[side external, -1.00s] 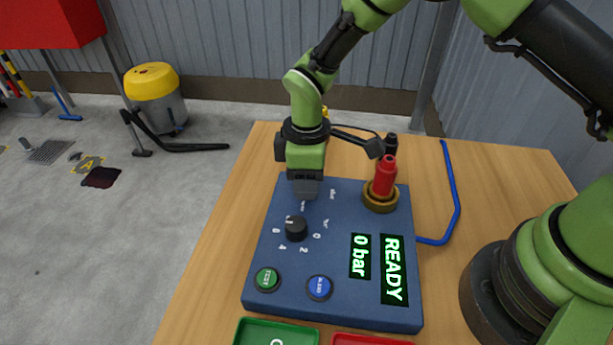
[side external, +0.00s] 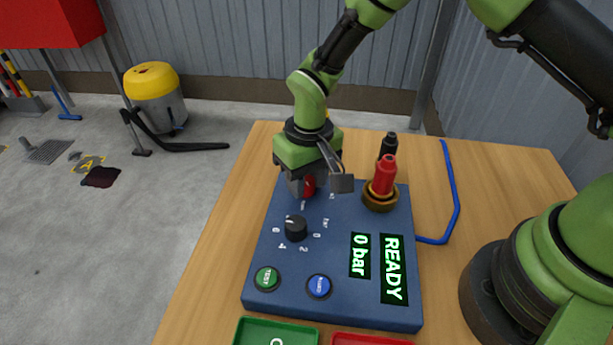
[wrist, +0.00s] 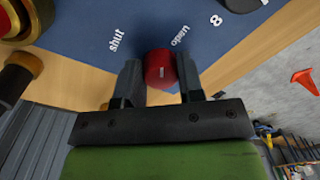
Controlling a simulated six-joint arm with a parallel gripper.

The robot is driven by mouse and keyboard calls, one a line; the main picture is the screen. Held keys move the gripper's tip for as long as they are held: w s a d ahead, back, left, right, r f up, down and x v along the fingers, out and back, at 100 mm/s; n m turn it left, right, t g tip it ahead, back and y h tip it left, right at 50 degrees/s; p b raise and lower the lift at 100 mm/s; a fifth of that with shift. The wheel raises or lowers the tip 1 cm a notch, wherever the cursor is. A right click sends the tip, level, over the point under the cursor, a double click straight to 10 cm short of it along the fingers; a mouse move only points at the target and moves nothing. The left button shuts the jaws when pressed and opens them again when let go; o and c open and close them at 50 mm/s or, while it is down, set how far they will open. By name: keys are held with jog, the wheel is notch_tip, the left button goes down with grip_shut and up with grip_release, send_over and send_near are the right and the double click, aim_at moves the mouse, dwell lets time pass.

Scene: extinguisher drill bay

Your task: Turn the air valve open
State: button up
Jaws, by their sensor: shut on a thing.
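The air valve is a red knob (side external: 308,186) at the back left of the blue panel (side external: 340,290). In the wrist view the red knob (wrist: 160,68) sits between my two dark fingers, with the printed words "shut" to its left and "open" to its right. My gripper (side external: 303,187) points down over the valve, shut on the knob; it also shows in the wrist view (wrist: 158,72). The fingers and wrist hide part of the knob in the side view. The display (side external: 393,268) reads READY and 0 bar.
A black dial (side external: 296,228) stands in front of the valve, with a green button (side external: 267,279) and a blue button (side external: 319,286) nearer the front edge. Red and black fittings (side external: 384,175) rise at the right. A blue hose (side external: 453,195) lies on the wooden table (side external: 520,190).

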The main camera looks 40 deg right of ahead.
aim_at(309, 181)
jog(key=m, duration=0.6)
jog(key=shift+a, duration=0.1)
jog(key=shift+m, duration=0.4)
jog(key=o, duration=0.9)
jog(key=r, duration=1)
jog(key=shift+s+d, duration=0.15)
jog(key=shift+d, duration=0.05)
jog(key=shift+r, duration=0.1)
